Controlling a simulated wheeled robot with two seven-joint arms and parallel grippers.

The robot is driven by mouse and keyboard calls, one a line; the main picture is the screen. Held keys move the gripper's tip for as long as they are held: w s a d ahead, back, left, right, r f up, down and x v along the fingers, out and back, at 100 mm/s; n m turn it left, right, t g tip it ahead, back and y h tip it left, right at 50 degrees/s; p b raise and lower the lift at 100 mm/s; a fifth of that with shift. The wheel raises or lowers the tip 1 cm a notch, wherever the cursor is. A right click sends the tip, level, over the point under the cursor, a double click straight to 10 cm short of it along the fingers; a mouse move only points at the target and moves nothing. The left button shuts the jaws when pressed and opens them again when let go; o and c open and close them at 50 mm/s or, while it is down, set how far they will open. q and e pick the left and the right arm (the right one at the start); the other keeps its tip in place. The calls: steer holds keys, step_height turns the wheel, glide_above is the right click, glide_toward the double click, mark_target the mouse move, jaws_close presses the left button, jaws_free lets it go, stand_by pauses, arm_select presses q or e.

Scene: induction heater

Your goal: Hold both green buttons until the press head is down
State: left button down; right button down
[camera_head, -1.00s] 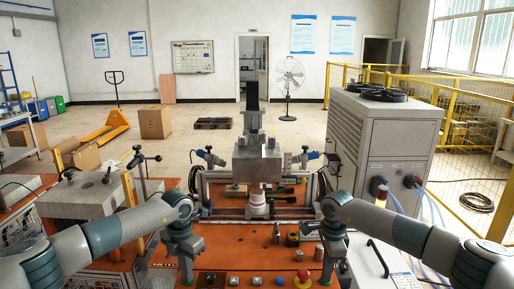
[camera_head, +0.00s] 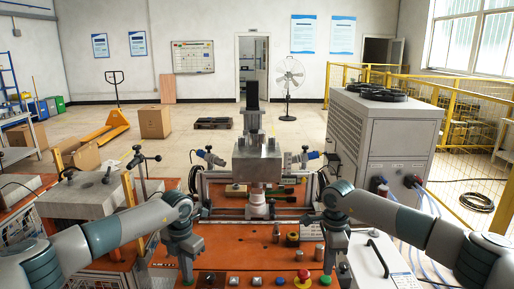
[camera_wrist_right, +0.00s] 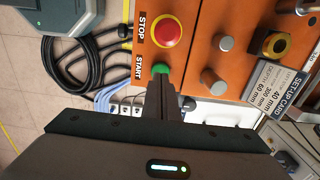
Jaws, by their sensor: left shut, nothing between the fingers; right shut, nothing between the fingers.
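The press head (camera_head: 257,165) is a grey metal block above a pale cylindrical stand (camera_head: 257,205) at the middle of the orange bench. My left gripper (camera_head: 187,279) is shut and empty, pointing down at the bench's front left; the green button there is hidden beneath it. My right gripper (camera_head: 328,270) is shut and empty at the front right, over the green button (camera_head: 325,280). In the right wrist view this green button (camera_wrist_right: 161,69) shows beside the START label, just past the closed fingertips (camera_wrist_right: 159,82). I cannot tell whether they touch it.
A red STOP button (camera_wrist_right: 167,30) on a yellow base is close to the right green button; it also shows in the head view (camera_head: 303,276). Several small knobs line the panel's front. Loose metal cylinders (camera_head: 292,240) stand on the orange bench top (camera_head: 225,240).

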arm_select(q)
steer(key=shift+r, duration=1.45)
